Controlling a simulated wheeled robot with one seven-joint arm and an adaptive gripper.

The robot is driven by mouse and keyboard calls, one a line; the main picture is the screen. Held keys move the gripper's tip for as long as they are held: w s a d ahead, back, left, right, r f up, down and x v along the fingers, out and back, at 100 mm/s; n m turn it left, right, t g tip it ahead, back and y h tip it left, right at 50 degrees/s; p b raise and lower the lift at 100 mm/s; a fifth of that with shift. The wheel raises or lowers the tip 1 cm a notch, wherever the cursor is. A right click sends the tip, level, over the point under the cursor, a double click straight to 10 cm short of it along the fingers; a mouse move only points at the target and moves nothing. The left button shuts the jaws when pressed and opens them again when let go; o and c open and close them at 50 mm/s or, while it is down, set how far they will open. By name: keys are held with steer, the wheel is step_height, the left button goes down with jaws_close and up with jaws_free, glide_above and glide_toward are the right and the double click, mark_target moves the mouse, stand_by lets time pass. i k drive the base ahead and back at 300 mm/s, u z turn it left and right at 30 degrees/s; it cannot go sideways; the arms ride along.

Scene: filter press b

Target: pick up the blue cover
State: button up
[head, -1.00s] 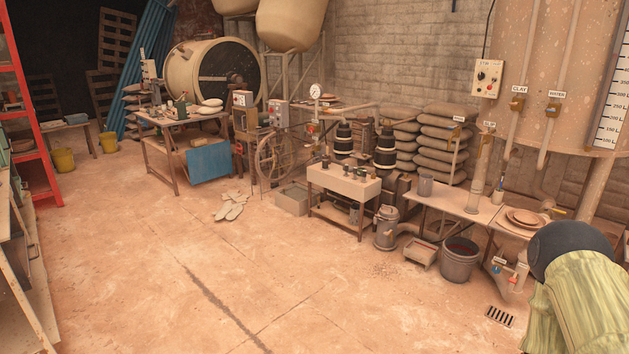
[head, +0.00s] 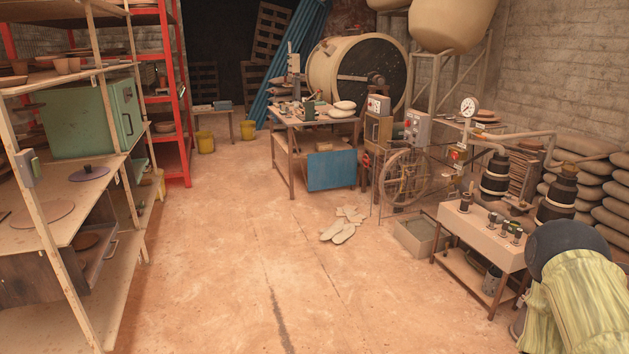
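A flat blue rectangular panel (head: 331,170), the likeliest match for the blue cover, is at the front right side of a cluttered workbench (head: 290,121). I cannot tell whether it hangs from the bench or leans on it. Tall blue corrugated sheets (head: 292,62) stand behind the bench against the back wall. Part of my arm, in a pale yellow-green sleeve with a dark rounded joint, fills the lower right corner. My gripper is outside the view.
Wooden shelving (head: 116,222) with a green cabinet (head: 90,119) lines the left. A handwheel (head: 404,177), a grey bin (head: 417,238) and a small table (head: 483,234) stand on the right. Pale flat pieces (head: 344,224) lie on the floor. The middle floor is otherwise clear.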

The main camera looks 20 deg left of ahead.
mark_target(89, 173)
steer(key=u, duration=0.9)
steer(key=i, duration=1.2)
steer(key=u, duration=0.9)
